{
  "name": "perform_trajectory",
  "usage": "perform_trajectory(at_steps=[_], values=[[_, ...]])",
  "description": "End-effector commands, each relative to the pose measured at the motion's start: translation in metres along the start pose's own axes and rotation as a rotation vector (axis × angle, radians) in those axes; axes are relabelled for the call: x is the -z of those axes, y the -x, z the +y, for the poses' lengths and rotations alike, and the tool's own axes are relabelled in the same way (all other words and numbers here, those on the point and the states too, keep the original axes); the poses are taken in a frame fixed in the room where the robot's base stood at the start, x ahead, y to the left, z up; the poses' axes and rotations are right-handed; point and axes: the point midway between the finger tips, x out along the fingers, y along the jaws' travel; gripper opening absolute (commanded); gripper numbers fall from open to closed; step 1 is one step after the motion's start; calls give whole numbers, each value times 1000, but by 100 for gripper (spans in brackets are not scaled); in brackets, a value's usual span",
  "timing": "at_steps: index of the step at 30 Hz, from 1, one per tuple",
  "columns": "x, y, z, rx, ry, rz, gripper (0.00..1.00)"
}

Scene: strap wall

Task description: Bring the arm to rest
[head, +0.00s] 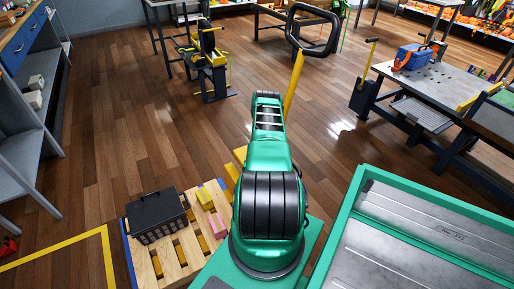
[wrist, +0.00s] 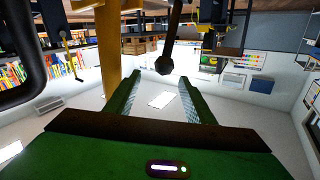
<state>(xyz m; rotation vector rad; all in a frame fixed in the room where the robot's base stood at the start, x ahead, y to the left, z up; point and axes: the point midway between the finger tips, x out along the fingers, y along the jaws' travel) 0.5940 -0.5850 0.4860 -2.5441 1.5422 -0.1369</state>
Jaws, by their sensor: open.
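My green arm (head: 267,170) with black rings rises from its base at the lower middle of the head view and reaches away over the floor. My gripper (wrist: 159,78) shows in the wrist view with its two green fingers well apart. I see nothing held between them. A dark rod with a round end appears just beyond the fingertips in that view; whether it is close cannot be told. In the head view I cannot make out the fingers clearly.
A pallet (head: 175,256) carrying a black crate (head: 157,216) and yellow and pink blocks lies left of my arm. A workbench (head: 440,82) stands right. A black loop (head: 291,30) and yellow bar (head: 294,85) show beyond my arm. Wooden floor (head: 120,130) is open at left.

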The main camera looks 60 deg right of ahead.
Motion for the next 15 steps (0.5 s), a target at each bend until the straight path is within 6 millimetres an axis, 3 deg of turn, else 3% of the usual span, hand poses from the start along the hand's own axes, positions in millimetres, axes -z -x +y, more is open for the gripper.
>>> perform_trajectory(at_steps=[15], values=[[0, 7, 0, 0, 0, 0, 49]])
